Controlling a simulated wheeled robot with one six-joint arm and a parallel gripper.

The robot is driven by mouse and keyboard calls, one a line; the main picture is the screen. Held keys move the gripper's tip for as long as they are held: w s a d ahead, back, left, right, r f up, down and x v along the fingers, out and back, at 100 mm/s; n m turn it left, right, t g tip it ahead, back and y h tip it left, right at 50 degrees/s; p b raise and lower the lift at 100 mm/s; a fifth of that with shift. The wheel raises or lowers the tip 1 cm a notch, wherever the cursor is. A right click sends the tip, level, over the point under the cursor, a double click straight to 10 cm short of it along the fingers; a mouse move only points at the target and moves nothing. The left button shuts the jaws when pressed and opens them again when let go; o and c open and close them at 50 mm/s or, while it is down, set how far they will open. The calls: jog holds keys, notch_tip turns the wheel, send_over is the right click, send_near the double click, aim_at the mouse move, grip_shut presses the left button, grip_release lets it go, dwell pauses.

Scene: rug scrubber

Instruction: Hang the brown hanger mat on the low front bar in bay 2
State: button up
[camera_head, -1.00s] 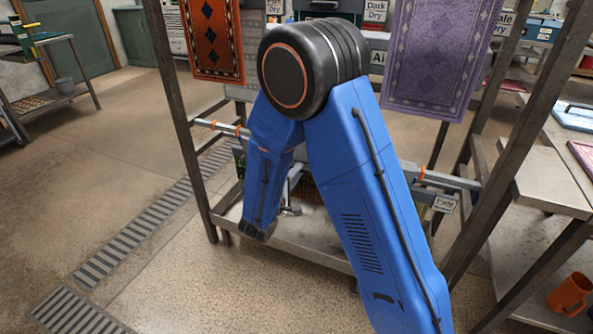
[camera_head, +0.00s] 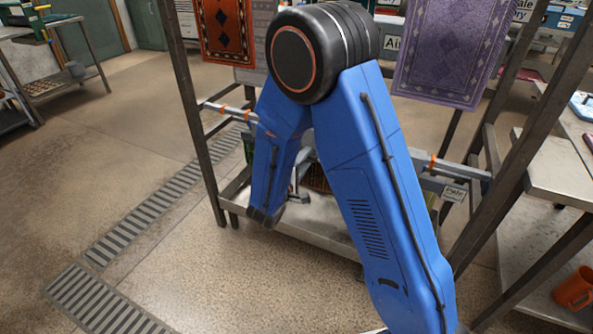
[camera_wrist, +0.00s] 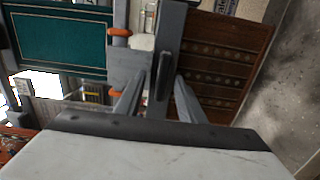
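The brown mat (camera_wrist: 222,62), with rows of small dots, is right of centre in the wrist view, attached along a grey hanger bar (camera_wrist: 172,35). My gripper (camera_wrist: 161,78) has its fingers on both sides of the hanger's grey grip piece and appears closed on it. The low front bar (camera_head: 466,171) crosses the rack behind my arm in the camera_head view, with orange markers (camera_head: 433,162) on it. Orange markers also show beside the hanger in the wrist view (camera_wrist: 117,92). My arm hides the middle of the bar and my gripper in the camera_head view. Bay numbers are not readable.
A red patterned rug (camera_head: 228,32) and a purple rug (camera_head: 445,50) hang higher on the rack. A teal mat (camera_wrist: 62,42) is left in the wrist view. Dark rack posts (camera_head: 190,110) flank my arm. An orange mug (camera_head: 575,288) is at lower right.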

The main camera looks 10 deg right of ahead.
jog(key=v, duration=1.7)
jog(key=s+d+r+m+g, duration=0.35)
jog(key=s+d+g, duration=0.25)
jog(key=d, duration=0.5)
jog(key=s+d+r+m+g, duration=0.35)
jog(key=s+d+g, duration=0.2)
jog(key=d, duration=0.55)
jog(key=s+r+m+t+y, duration=0.1)
jog(key=s+r+y, duration=0.2)
jog(key=s+y, duration=0.2)
jog(key=s+r+m+t+y, duration=0.1)
jog(key=s+r+m+y, duration=0.1)
jog(key=s+y, duration=0.3)
jog(key=shift+s+a+r+m+y, duration=0.35)
jog(key=shift+s+r, duration=0.55)
jog(key=shift+s, duration=0.65)
jog(key=shift+d, duration=0.1)
